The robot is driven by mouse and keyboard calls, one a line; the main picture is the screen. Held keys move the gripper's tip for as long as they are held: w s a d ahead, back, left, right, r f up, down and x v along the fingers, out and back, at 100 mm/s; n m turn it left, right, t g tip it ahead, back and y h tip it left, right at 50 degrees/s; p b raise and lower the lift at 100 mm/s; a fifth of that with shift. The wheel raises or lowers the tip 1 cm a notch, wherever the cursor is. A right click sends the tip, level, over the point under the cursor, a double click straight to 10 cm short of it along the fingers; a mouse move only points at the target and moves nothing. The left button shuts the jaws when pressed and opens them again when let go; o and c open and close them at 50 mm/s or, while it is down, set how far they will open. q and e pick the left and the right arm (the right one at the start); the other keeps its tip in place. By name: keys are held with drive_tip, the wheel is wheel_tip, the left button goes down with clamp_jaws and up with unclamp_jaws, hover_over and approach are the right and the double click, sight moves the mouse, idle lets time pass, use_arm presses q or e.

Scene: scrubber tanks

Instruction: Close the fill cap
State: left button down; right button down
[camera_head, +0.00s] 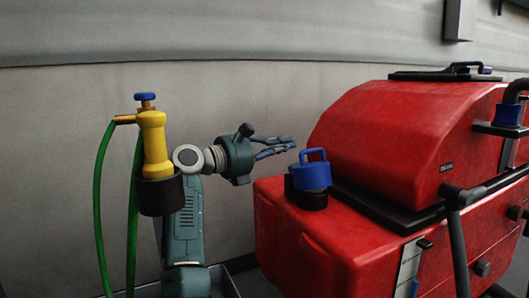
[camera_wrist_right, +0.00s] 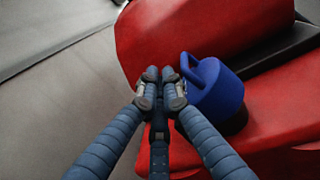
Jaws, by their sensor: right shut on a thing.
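The blue fill cap (camera_head: 312,176) with a loop handle sits upright on a black filler neck (camera_head: 309,200) at the left end of the red tank. It also shows in the right wrist view (camera_wrist_right: 216,92), with the handle towards my fingers. My right gripper (camera_head: 292,145) reaches in from the left at handle height. In the right wrist view its fingers (camera_wrist_right: 160,85) are drawn together at the handle's left side. It is shut on the cap's handle, though the contact itself is hard to see. My left gripper is not in view.
The red tank (camera_head: 390,130) has a raised hood and black edging to the right of the cap. A yellow bottle (camera_head: 154,145) with a green hose (camera_head: 100,205) stands at the left in a black holder. A grey wall (camera_head: 60,150) lies behind.

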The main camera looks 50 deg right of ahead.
drive_tip(key=shift+w+a+f+p, duration=0.3)
drive_tip(key=shift+w, duration=0.1)
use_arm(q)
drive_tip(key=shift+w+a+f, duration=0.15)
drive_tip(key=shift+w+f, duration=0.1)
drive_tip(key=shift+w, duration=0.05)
use_arm(e)
drive_tip(key=c, duration=1.8)
unclamp_jaws()
drive_tip(key=shift+r, duration=0.1)
